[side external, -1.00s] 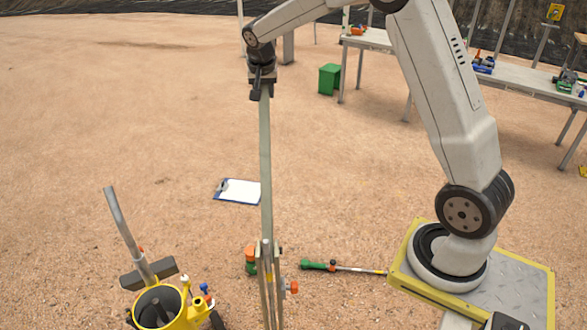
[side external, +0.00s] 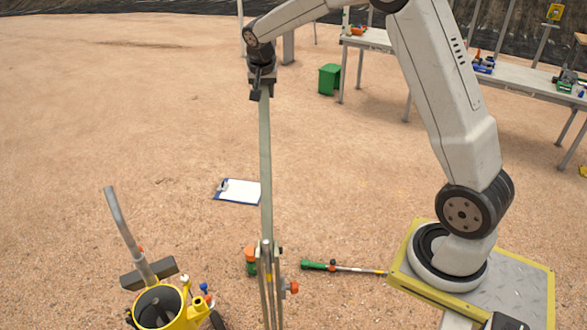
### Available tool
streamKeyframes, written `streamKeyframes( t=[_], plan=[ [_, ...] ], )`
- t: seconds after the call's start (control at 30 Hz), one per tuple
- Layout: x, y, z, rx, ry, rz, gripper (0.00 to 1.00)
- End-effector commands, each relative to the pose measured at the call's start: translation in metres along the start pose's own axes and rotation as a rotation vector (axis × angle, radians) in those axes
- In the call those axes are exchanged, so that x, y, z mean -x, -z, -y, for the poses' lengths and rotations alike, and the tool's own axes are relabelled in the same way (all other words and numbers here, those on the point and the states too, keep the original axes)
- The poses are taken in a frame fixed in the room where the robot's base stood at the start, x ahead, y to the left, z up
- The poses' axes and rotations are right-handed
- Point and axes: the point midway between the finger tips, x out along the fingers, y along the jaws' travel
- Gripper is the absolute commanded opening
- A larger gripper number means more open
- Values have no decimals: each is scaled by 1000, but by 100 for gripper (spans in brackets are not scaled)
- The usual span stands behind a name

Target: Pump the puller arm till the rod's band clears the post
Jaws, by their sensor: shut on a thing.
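The puller arm (side external: 265,165) is a long grey-green bar standing nearly upright in the side view. Its lower end meets a narrow stand of upright posts (side external: 263,300) near the bottom edge. My gripper (side external: 262,88) is shut on the top end of the arm. A small yellow patch (side external: 268,270) shows between the posts, perhaps the rod's band. The posts partly hide it, and I cannot tell whether it is clear of them. An orange knob (side external: 293,287) sticks out on the right of the stand.
An orange-and-green item (side external: 251,260) stands close behind the stand. A green-handled tool (side external: 340,268) lies to the right. A clipboard (side external: 238,191) lies on the ground behind. Benches (side external: 520,82) are at back right.

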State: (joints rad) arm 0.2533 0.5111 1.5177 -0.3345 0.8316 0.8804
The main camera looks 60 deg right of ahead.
Motion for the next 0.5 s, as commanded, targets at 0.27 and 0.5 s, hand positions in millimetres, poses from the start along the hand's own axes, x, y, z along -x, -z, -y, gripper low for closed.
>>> streamKeyframes(
  t=[0.27,0.5],
  plan=[
    [0,0,0,0,-1,3,0],
    [-15,7,0,-2,-6,39,0]
  ],
)
